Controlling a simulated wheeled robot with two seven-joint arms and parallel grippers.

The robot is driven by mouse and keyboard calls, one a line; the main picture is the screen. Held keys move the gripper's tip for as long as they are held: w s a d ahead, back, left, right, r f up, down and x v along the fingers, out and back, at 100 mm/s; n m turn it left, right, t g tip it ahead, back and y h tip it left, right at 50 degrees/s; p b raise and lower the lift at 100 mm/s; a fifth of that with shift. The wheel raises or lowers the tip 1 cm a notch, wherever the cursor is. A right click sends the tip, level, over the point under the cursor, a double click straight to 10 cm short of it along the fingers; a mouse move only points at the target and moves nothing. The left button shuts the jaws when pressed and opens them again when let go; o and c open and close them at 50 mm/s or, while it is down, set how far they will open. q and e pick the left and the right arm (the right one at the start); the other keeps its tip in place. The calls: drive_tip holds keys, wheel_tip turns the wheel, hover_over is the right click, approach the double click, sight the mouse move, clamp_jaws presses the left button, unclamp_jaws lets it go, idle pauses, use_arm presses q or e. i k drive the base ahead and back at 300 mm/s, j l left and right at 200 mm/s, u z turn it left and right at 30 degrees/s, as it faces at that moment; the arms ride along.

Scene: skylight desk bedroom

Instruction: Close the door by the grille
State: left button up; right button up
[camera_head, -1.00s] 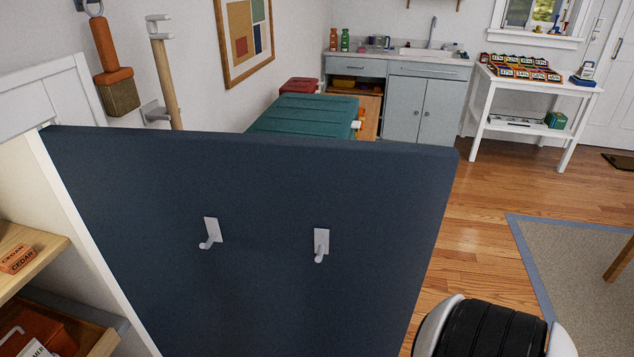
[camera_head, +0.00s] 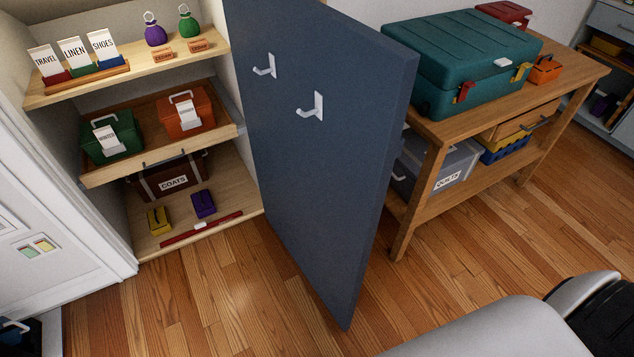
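The door (camera_head: 315,160) is a dark blue panel that stands wide open. It is hinged at the right side of a white cupboard and juts out into the room. Its face towards me carries two pale hooks, a left one (camera_head: 266,67) and a right one (camera_head: 312,107). No grille shows on this face, and the door's other face is hidden. The cupboard opening on the left is uncovered. Neither of my grippers is in view; only a pale part of my body shows at the lower right.
The cupboard's upper shelf (camera_head: 180,62) holds label cards and sachets. A pulled-out drawer (camera_head: 160,155) holds green and orange boxes. Right of the door stands a wooden table (camera_head: 440,130) with a teal case (camera_head: 455,60). The wooden floor before the cupboard is clear.

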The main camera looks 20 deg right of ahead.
sight(326, 95)
drive_tip(key=l+u, duration=0.15)
drive_tip(key=l, duration=0.35)
drive_tip(key=l+u, duration=0.1)
drive_tip(key=l, duration=0.45)
drive_tip(key=k+l+u, duration=0.15)
drive_tip(key=l, duration=0.35)
drive_tip(key=l+u, duration=0.15)
drive_tip(key=l, duration=0.35)
drive_tip(key=k+l+u, duration=0.15)
drive_tip(key=l, duration=0.35)
drive_tip(key=u, duration=0.1)
drive_tip(key=k+j, duration=0.05)
